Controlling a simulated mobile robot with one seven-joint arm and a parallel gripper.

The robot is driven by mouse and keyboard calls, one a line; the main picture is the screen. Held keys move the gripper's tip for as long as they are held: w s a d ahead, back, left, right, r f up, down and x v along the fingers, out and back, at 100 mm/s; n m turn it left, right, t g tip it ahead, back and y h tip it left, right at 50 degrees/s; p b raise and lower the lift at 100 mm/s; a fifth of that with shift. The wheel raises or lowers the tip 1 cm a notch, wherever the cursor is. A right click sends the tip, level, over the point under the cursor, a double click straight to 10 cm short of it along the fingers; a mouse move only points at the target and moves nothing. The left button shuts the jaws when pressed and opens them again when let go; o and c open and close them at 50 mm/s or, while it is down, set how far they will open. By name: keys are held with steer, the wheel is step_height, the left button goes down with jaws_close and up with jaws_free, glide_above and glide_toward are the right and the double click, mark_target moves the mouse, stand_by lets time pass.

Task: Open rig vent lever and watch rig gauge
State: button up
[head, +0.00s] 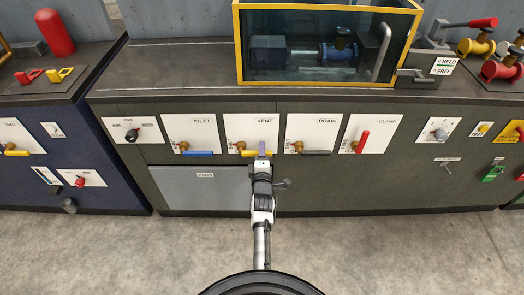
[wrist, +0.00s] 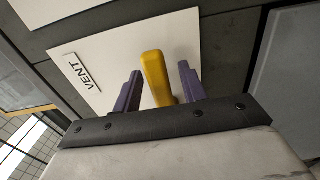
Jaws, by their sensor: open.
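The vent lever (head: 247,153) is a yellow handle on a white panel labelled VENT (head: 250,130), on the front of the dark bench. It lies roughly level in the head view, partly hidden by my gripper. My gripper (head: 262,150) is at the lever. In the wrist view the yellow lever (wrist: 156,76) stands between the two purple fingers of my open gripper (wrist: 159,84). A gap shows on each side of the lever near the fingertips. I cannot make out a rig gauge in either view.
The inlet panel's blue lever (head: 197,153) is left of the vent panel; the drain panel's black lever (head: 314,153) is right. The red clamp lever (head: 362,142) is farther right. A yellow-framed clear enclosure (head: 240,45) stands on the bench. The concrete floor (head: 400,255) in front is clear.

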steer(key=shift+c, duration=0.3)
jaws_close()
